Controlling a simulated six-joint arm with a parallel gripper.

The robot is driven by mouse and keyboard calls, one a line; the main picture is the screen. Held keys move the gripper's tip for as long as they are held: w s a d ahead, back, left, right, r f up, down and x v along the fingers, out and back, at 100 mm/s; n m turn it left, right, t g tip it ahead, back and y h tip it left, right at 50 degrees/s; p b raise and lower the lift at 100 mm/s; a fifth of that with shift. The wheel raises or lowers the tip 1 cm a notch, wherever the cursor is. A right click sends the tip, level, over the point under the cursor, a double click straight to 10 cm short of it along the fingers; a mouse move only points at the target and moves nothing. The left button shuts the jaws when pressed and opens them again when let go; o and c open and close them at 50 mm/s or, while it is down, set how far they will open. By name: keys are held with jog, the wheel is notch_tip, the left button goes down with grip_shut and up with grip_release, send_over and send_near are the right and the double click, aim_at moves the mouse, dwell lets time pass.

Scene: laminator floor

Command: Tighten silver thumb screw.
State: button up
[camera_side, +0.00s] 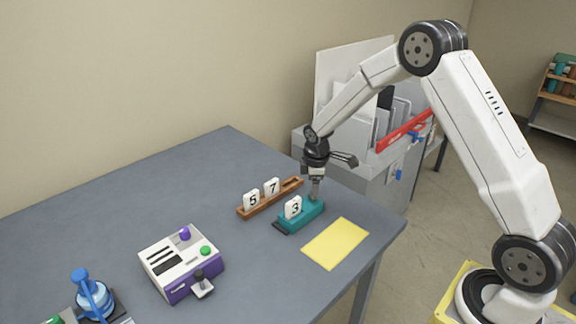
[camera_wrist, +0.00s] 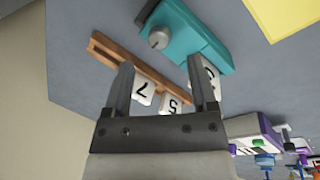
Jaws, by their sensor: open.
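The silver thumb screw (camera_wrist: 158,39) is a round knob on the end of the teal block (camera_wrist: 196,40) in the wrist view. The teal block (camera_side: 304,216) also shows in the side view, with a white tile marked 3 (camera_side: 293,207) standing on it; there my gripper hides the screw. My gripper (camera_side: 315,195) points down over the block's far end. In the wrist view my gripper (camera_wrist: 162,64) has its two fingers spread, with nothing between them. The screw shows just beyond the fingertips, in line with the gap. I cannot tell the exact height above it.
A wooden rack (camera_side: 268,201) with tiles 5 and 7 stands close beside the teal block. A yellow sheet (camera_side: 336,243) lies to the right, near the table edge. A purple and white device (camera_side: 180,262) and a blue item (camera_side: 92,295) stand at left. The table's back left is clear.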

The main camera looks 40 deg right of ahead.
jog(key=shift+x, duration=2.25)
grip_shut()
